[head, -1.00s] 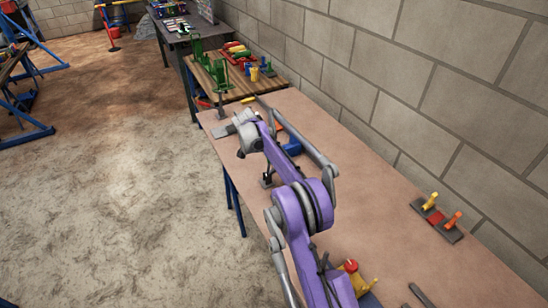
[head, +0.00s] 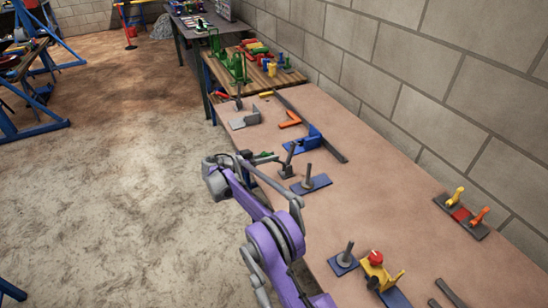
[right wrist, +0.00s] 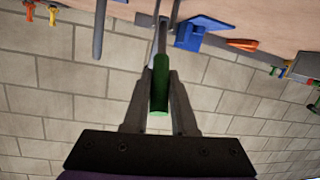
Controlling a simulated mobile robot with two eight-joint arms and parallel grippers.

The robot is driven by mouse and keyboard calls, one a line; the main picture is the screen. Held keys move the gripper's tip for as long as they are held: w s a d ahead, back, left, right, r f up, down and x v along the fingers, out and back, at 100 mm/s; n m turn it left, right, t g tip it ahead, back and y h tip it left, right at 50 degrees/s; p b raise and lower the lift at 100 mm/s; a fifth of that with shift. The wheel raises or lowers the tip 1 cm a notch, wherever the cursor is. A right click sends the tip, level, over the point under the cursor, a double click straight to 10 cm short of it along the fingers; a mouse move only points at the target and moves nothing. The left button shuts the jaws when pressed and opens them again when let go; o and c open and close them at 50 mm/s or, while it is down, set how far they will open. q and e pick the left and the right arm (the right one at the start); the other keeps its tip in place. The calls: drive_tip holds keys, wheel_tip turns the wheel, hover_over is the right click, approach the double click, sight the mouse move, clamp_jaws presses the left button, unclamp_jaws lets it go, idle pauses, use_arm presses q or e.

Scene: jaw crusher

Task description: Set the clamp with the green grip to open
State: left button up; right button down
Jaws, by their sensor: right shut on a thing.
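My right gripper (head: 267,158) is at the left edge of the workbench, beside a small dark clamp base (head: 287,171). In the right wrist view the gripper (right wrist: 160,95) is shut on the green grip (right wrist: 159,88), which lies between its two fingers. A grey metal lever (right wrist: 164,30) runs from the grip toward the bench. In the head view the green grip is too small or hidden to make out, so I cannot tell the lever's angle there. My left gripper is not in view.
A blue plate with a grey post (head: 310,184) stands close to the right of the clamp. Behind are a blue bracket (head: 309,139) and an orange bar (head: 290,120). Yellow and orange levers (head: 465,208) stand near the wall. The bench (head: 380,210) is bare between.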

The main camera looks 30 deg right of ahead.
drive_tip(key=shift+w+a+f+h+b, duration=0.1)
drive_tip(key=shift+a+f+h+b, duration=0.55)
drive_tip(key=shift+h+b, duration=0.35)
drive_tip(key=shift+d, duration=0.1)
drive_tip(key=c, duration=0.7)
unclamp_jaws()
drive_tip(key=shift+f, duration=0.1)
drive_tip(key=a, duration=1)
drive_tip(key=shift+a+r, duration=0.2)
drive_tip(key=shift+a, duration=0.2)
